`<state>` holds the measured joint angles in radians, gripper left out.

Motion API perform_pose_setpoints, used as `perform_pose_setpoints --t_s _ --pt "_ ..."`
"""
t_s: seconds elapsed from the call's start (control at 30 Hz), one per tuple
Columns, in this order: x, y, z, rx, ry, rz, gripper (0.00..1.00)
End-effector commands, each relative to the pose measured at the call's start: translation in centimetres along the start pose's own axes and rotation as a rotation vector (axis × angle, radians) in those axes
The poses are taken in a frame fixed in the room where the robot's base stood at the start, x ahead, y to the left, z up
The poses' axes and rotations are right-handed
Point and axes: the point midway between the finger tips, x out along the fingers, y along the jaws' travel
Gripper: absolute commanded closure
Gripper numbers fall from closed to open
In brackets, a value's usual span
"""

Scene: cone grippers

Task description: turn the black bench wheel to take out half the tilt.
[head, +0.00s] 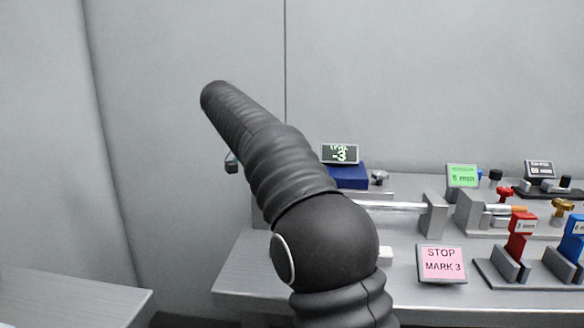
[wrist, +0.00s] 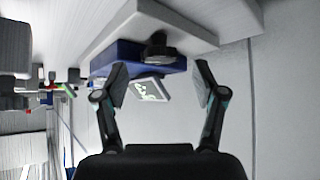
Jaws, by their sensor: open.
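The black bench wheel (wrist: 158,47) shows in the wrist view on the side of a blue block (wrist: 110,58). A small dark knob (head: 379,177) beside the blue block (head: 349,178) in the head view looks like the same wheel. A small display (head: 340,154) on the block reads -3, its upper line hard to read; it also shows tilted in the wrist view (wrist: 150,89). My gripper (wrist: 161,76) is open and empty, its two pads apart. The wheel appears between the pads in the picture, beyond their tips, with no contact visible. In the head view my arm hides most of the gripper.
A pink card (head: 442,262) reads STOP MARK 3. A green display (head: 462,176), a red clamp (head: 520,238), a blue clamp (head: 575,240) and a metal rod (head: 395,206) crowd the bench's right. Grey wall stands behind; the left side above the bench is clear.

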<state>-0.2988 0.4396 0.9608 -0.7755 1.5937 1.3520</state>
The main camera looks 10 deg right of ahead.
Motion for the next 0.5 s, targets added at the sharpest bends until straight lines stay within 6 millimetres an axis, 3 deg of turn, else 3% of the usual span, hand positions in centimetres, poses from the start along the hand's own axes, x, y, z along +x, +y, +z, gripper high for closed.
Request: perform_pose_setpoints --t_s 0.2,0.5 --pt "2.1 0.0 -0.1 0.0 0.0 0.001 0.3" --pt "2.6 0.0 0.0 0.0 0.0 -0.001 0.3"
